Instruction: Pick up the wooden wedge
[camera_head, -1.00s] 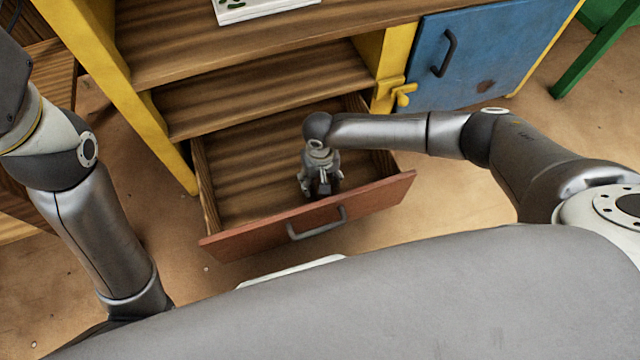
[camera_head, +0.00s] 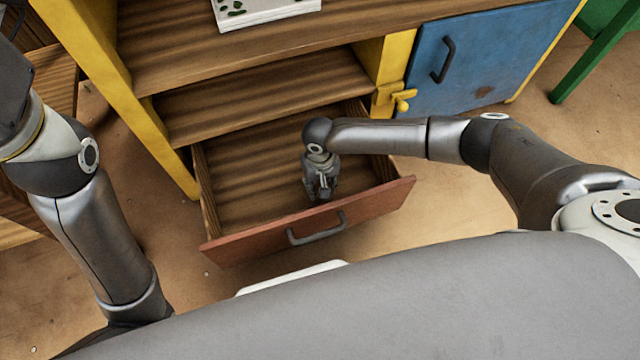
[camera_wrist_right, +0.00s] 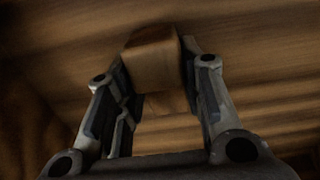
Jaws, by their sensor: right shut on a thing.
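The wooden wedge (camera_wrist_right: 153,58) is a brown wooden block in the right wrist view, between the two fingers of my right gripper (camera_wrist_right: 160,90). The gripper is shut on it. In the head view my right gripper (camera_head: 320,190) points down inside the open drawer (camera_head: 245,237), close behind its red front. The wedge is hidden by the gripper there. I cannot tell whether it touches the drawer floor. My left arm hangs at the left of the head view; its gripper is out of view.
The drawer's red front with its grey handle (camera_head: 316,229) stands near the gripper. A wooden shelf (camera_head: 265,92) lies above and behind the drawer. A blue door (camera_head: 485,55) and a yellow latch (camera_head: 398,98) are to the right. The drawer's left part is empty.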

